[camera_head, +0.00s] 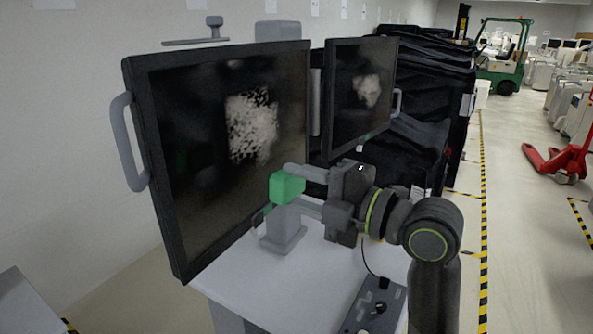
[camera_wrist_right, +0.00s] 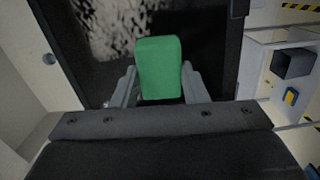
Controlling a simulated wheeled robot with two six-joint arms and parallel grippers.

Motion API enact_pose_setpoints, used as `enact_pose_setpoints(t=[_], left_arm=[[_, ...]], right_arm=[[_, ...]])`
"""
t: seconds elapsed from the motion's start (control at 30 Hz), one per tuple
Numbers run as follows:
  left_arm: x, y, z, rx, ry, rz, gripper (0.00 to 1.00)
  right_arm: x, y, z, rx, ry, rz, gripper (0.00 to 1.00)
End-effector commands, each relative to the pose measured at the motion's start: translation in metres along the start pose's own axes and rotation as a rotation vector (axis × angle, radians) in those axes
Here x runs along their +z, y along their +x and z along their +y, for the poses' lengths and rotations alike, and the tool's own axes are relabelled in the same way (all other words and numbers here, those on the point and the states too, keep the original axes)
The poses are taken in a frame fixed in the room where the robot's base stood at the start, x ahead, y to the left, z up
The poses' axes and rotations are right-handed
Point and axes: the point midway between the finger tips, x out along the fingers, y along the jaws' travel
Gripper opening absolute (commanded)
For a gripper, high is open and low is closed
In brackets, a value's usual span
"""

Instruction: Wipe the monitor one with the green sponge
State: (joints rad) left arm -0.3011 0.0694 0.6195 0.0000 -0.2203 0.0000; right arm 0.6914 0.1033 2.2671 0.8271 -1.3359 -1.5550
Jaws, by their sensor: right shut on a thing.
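The green sponge (camera_head: 286,187) is held between the fingers of my right gripper (camera_head: 296,190), in front of the lower right part of the large near monitor. It also shows in the right wrist view (camera_wrist_right: 158,68), between the two grey fingers. The near monitor (camera_head: 190,200) has a dark screen with a pale speckled patch (camera_head: 251,124) near its upper middle. A second monitor (camera_head: 345,110) behind it has a smaller pale patch (camera_head: 367,90). I cannot tell which one is called one, nor whether the sponge touches the screen. My left gripper is not in view.
The monitors stand over a white cart top (camera_head: 300,285) with a grey stand (camera_head: 283,228) and a control box (camera_head: 375,308). Black covered carts (camera_head: 420,100) stand behind. A red pallet jack (camera_head: 560,160) and green forklift (camera_head: 503,60) are at the right, with open floor between.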

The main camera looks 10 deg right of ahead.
Motion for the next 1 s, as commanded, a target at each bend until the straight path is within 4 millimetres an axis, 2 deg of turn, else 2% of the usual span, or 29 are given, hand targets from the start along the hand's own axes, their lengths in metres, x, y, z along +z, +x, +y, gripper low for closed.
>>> enact_pose_setpoints(t=[0.1, 0.27, 0.7, 1.0], left_arm=[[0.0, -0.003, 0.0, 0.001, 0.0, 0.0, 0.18], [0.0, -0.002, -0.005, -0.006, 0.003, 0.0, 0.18], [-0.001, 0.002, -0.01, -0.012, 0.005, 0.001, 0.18], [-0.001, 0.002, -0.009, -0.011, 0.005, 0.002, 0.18]], right_arm=[[-0.007, 0.002, 0.009, -0.002, 0.001, 0.044, 0.17], [-0.009, 0.009, 0.009, -0.001, 0.004, 0.055, 0.17], [-0.011, 0.052, 0.009, -0.001, 0.005, 0.054, 0.17], [-0.012, 0.061, 0.009, -0.002, 0.002, 0.052, 0.17]])
